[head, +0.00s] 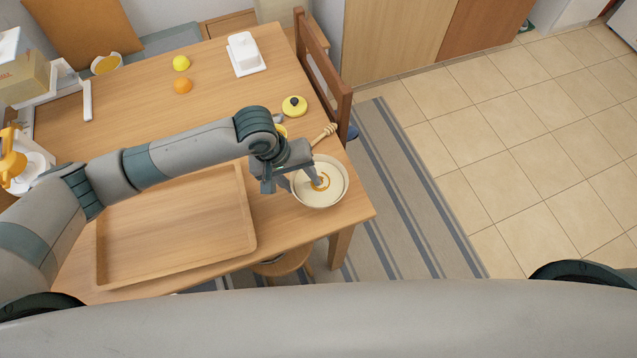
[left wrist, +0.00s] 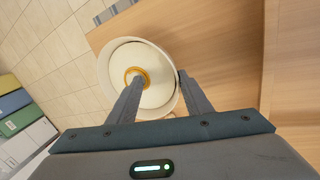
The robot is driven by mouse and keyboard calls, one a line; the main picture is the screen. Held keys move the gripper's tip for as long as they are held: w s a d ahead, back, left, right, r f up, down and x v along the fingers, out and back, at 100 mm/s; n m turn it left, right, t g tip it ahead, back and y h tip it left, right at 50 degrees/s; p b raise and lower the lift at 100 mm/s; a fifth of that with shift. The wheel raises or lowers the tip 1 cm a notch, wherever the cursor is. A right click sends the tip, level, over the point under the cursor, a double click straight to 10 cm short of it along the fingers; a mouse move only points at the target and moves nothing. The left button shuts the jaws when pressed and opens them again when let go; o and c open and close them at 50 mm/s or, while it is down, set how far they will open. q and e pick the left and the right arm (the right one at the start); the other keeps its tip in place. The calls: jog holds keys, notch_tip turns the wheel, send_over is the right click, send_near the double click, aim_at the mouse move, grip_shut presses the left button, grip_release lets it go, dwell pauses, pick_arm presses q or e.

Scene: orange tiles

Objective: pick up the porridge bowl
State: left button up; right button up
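The porridge bowl (head: 335,196) is a cream round bowl near the table's right front corner, with pale porridge and an orange swirl inside. It also shows in the left wrist view (left wrist: 112,68), upright. My left gripper (head: 303,184) is at the bowl's left side, open. In the left wrist view, the gripper (left wrist: 161,79) has one finger over the inside of the bowl and the other outside the rim, so the wall lies between them. I cannot tell whether either finger touches the bowl. My right gripper is not in view.
A wooden tray (head: 175,232) lies left of the bowl, under my left arm. A honey dipper (head: 325,133) and a yellow lidded pot (head: 294,106) are behind the bowl. A wooden chair (head: 325,75) stands at the table's right edge. A white butter dish (head: 243,54) stands farther back.

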pick_arm(q)
jog(key=shift+s+a+f, duration=0.1)
jog(key=c, duration=0.6)
jog(key=shift+s, duration=0.1)
grip_shut()
jog(key=shift+f, duration=0.1)
jog(key=shift+r, duration=0.4)
jog(key=r, duration=0.1)
jog(key=r+b, duration=0.1)
jog(key=r, duration=0.1)
jog(key=shift+d+r, duration=0.25)
jog(key=shift+d, duration=0.1)
jog(key=s+d+r+b, duration=0.2)
jog(key=s+d+r, duration=0.2)
jog(key=d+r, duration=0.3)
jog(key=d, duration=0.3)
jog(key=shift+d, duration=0.15)
jog(key=shift+s, duration=0.1)
